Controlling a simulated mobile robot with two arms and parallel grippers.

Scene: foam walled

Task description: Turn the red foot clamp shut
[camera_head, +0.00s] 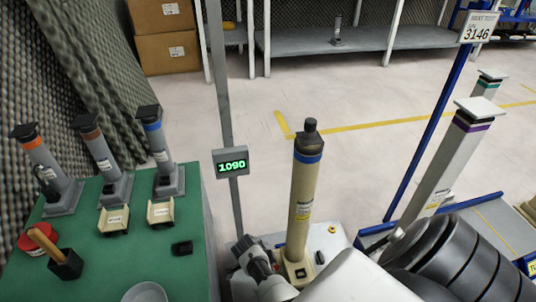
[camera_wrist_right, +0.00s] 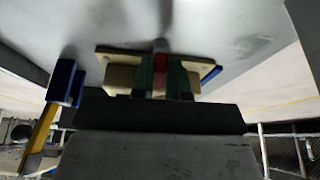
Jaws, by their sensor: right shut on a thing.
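The red foot clamp shows only as a small red part (camera_wrist_right: 161,62) in the right wrist view, in front of a beige plate (camera_wrist_right: 113,75). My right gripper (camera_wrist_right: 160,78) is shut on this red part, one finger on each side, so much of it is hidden. In the head view a tan column (camera_head: 303,205) with a blue band and black top stands upright on a pale base; my right arm covers the front of this base. The clamp and right gripper cannot be made out there. My left gripper is in neither view.
A green-topped table (camera_head: 135,250) at left holds several short columns, a red round item (camera_head: 32,240) and a dark block. A post with a display (camera_head: 231,162) reading 1090 stands behind it. A tall grey column (camera_head: 450,160) leans in view at right. Open floor lies beyond.

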